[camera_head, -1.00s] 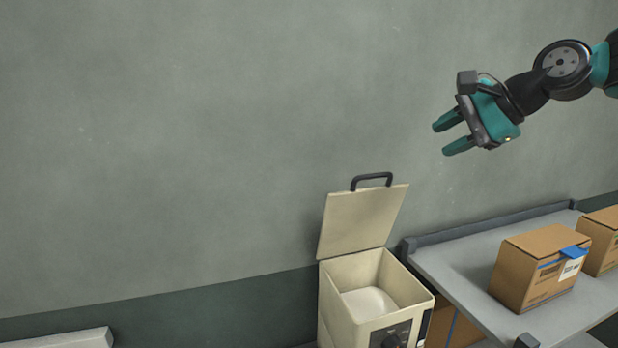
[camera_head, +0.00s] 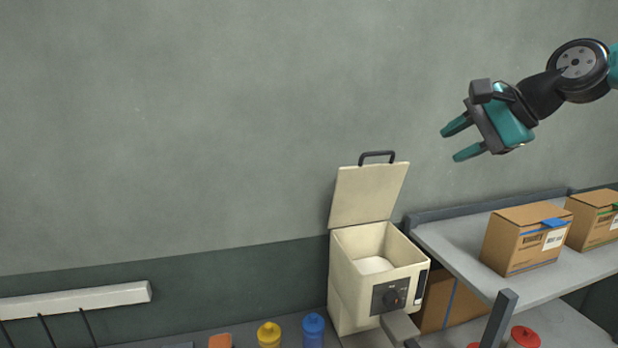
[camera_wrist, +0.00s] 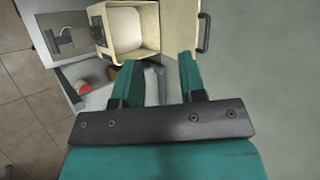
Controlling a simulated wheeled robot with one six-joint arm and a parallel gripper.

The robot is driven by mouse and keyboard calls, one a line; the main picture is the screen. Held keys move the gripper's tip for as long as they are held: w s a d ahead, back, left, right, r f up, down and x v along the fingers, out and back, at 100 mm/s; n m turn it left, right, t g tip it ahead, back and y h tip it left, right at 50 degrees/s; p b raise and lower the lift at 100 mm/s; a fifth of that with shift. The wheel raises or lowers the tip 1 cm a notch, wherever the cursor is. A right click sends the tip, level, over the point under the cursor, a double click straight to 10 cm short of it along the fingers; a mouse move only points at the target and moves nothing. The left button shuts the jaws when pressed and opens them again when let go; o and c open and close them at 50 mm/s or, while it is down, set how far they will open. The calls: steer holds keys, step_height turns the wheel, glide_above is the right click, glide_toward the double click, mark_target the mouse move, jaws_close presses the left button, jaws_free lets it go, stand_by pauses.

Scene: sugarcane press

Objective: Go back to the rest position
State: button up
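My gripper (camera_head: 462,141) is raised in the air at the upper right of the head view, in front of the wall. Its two teal fingers stand apart with nothing between them, and they also show in the wrist view (camera_wrist: 158,82). The cream press (camera_head: 380,275) stands below and to the left of the gripper, apart from it. Its lid (camera_head: 368,194) with a dark handle is swung up, and a pale interior shows inside. In the wrist view the press (camera_wrist: 150,25) lies beyond the fingertips, with its opening visible.
A grey shelf (camera_head: 450,245) right of the press holds cardboard boxes (camera_head: 525,240). Yellow (camera_head: 269,335) and blue (camera_head: 313,330) capped containers stand at the bottom edge. Red-topped items (camera_head: 525,337) sit lower right. A white rail (camera_head: 75,300) is on the left. The air before the wall is clear.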

steer(key=s+a+f+n+g+h+b, duration=0.1)
steer(key=s+a+f+n+g+b, duration=0.2)
steer(key=s+f+n, duration=0.6)
steer(key=s+a+f+n+g+h+b, duration=0.2)
steer(key=s+a+f+n+b, duration=0.4)
steer(key=s+f, duration=1.1)
steer(key=s+n+g+b, duration=0.1)
steer(key=s+n+b, duration=0.1)
steer(key=n, duration=0.1)
steer(key=shift+s+a+g, duration=0.3)
steer(key=shift+s+g, duration=0.1)
